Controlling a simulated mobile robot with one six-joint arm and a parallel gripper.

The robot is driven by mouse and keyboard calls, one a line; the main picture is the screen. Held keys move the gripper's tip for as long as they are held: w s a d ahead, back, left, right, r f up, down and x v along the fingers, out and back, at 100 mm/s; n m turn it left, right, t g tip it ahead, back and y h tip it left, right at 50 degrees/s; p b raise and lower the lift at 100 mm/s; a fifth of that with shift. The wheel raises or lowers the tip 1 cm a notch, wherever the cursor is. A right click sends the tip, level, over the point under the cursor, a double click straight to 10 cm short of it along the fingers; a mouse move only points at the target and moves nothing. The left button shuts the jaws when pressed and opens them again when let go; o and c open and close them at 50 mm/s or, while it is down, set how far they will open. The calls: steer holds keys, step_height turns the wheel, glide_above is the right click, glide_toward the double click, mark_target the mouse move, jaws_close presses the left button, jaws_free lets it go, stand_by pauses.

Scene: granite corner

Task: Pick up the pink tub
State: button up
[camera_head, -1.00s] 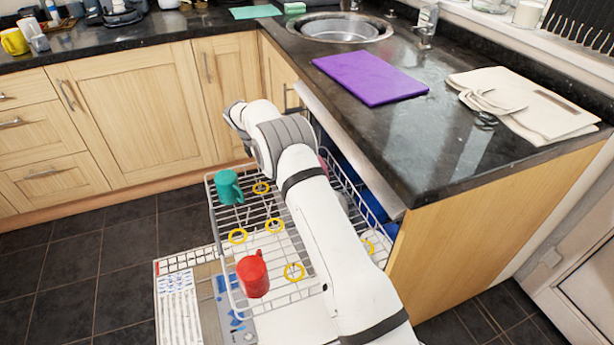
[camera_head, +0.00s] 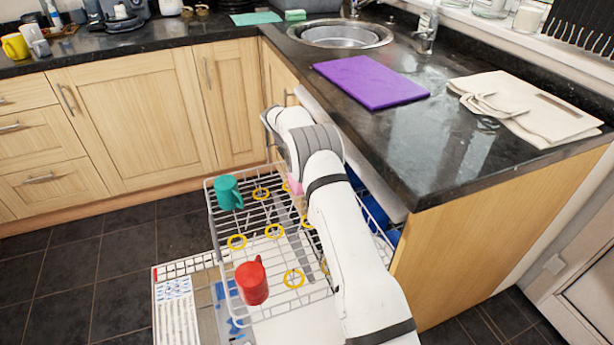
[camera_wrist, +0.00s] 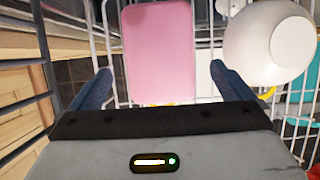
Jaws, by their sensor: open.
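The pink tub (camera_wrist: 158,50) is a rounded rectangle seen from above in the wrist view, on the white wire rack. In the head view only a small pink part of the tub (camera_head: 295,184) shows beside my arm, which hides the rest. My gripper (camera_wrist: 158,82) is open in the wrist view, its two dark blue fingers apart. The tub lies ahead of the fingers, roughly centred between them. Nothing is held. In the head view my arm hides the fingertips.
A white round bowl or cup (camera_wrist: 268,42) stands right of the tub. The pulled-out dishwasher rack (camera_head: 290,225) also holds a teal mug (camera_head: 228,193) and a red mug (camera_head: 252,283). The granite counter (camera_head: 430,140) overhangs on the right, with a purple board (camera_head: 370,82).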

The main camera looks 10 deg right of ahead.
steer(key=x, duration=0.2)
steer(key=b+x, duration=0.1)
steer(key=x, duration=0.2)
steer(key=shift+w+d, duration=0.1)
steer(key=shift+d, duration=0.25)
steer(key=shift+f, duration=0.25)
steer(key=shift+c, duration=0.4)
steer(key=c, duration=0.8)
steer(key=shift+r, duration=0.1)
